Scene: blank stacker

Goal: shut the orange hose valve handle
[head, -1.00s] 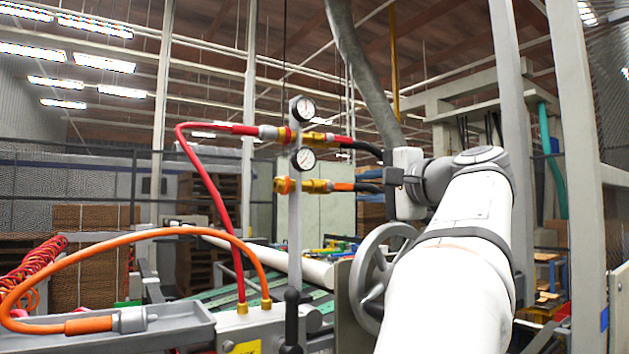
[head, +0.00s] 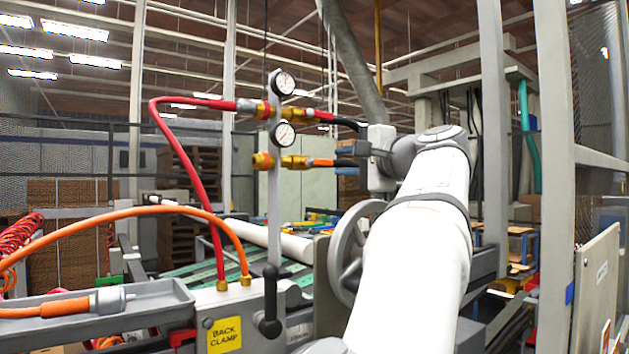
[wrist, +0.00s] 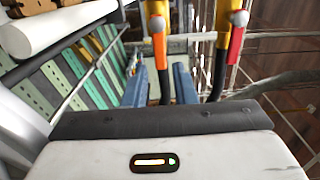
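The orange valve handle (head: 321,162) sticks out sideways from the lower brass valve (head: 293,162) on the grey post, in line with the valve. In the wrist view the orange handle (wrist: 159,50) runs from a yellow fitting with a silver knob to a black length. My gripper (head: 345,161) is at the right end of this handle. In the wrist view my gripper (wrist: 159,88) is open, its blue fingers on either side of the black length.
A red handle (head: 324,116) on the upper valve is close above; it is at right in the wrist view (wrist: 235,45). Two gauges (head: 284,108) top the post. A handwheel (head: 347,255) stands below my arm. An orange hose (head: 130,212) loops at left.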

